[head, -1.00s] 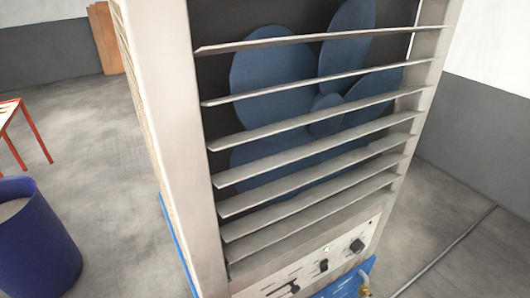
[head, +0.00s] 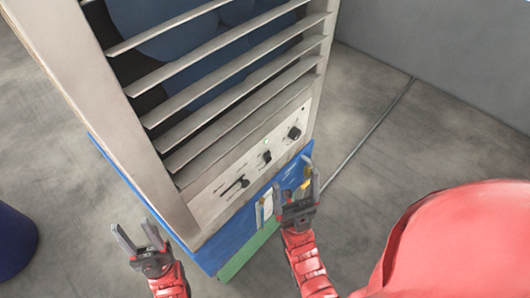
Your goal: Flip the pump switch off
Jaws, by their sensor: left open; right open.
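The cooler's control panel (head: 250,168) is below the slats of a large beige cooler (head: 165,205). It carries a dark lever-like switch (head: 236,186) at left, a dark switch (head: 265,157) in the middle and a black knob (head: 294,133) at right. The labels are too small to read, so I cannot tell which one is the pump switch. My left gripper (head: 140,238) is open and empty, left of the cooler's lower front corner. My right gripper (head: 293,188) is open in front of the blue base, below the panel, apart from the switches.
The cooler's blue base (head: 225,245) has a green strip (head: 250,252) at its bottom. A dark blue bin (head: 14,240) stands at the far left. A thin hose or line (head: 372,132) runs over the floor at right.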

